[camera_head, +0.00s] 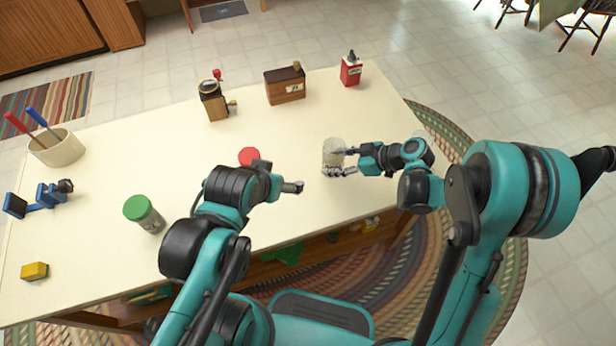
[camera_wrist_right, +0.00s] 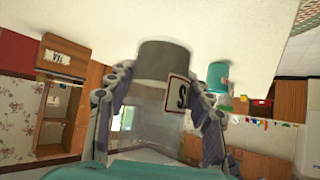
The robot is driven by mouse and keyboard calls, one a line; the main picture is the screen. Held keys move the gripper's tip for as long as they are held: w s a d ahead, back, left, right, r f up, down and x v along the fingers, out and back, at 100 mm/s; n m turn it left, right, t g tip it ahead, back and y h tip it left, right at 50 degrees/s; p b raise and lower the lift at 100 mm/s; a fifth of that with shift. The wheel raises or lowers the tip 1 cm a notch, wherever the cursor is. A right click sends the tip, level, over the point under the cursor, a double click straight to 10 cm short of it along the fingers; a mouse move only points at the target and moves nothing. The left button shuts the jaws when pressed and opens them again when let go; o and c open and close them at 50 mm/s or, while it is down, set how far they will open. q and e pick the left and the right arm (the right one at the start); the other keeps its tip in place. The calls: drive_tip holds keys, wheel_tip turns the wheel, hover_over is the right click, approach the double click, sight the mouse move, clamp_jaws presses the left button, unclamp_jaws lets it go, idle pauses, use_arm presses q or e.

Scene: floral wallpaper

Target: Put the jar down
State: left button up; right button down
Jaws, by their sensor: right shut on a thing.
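The jar (camera_head: 333,150) is pale and see-through and stands roughly upright near the right part of the table. My right gripper (camera_head: 341,168) is shut around it, fingers near its lower part. In the right wrist view the jar (camera_wrist_right: 151,98) sits between both fingers; it has a grey end and a red-edged label, partly hidden by a finger. I cannot tell whether its bottom touches the table (camera_head: 290,130). My left gripper (camera_head: 293,187) is above the table, left of the jar and apart from it; its fingers are too small to read.
Behind are a grinder (camera_head: 213,100), a wooden box (camera_head: 285,86) and a red tin (camera_head: 351,69). A utensil crock (camera_head: 57,147) stands far left. The tabletop around the held jar is clear.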

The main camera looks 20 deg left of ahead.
drive_tip(key=x, duration=0.3)
drive_tip(key=s+b+x, duration=0.1)
drive_tip(key=x, duration=0.2)
drive_tip(key=b+x, duration=0.1)
drive_tip(key=x, duration=0.2)
drive_tip(key=shift+s+a+r, duration=0.1)
drive_tip(key=shift+s+a, duration=0.15)
drive_tip(key=shift+a, duration=0.25)
wheel_tip(320, 180, down, 4)
drive_tip(key=shift+r+b, duration=0.1)
drive_tip(key=shift+b, duration=1)
drive_tip(key=c, duration=0.6)
unclamp_jaws()
drive_tip(key=shift+c, duration=0.2)
drive_tip(key=shift+d+r, duration=0.1)
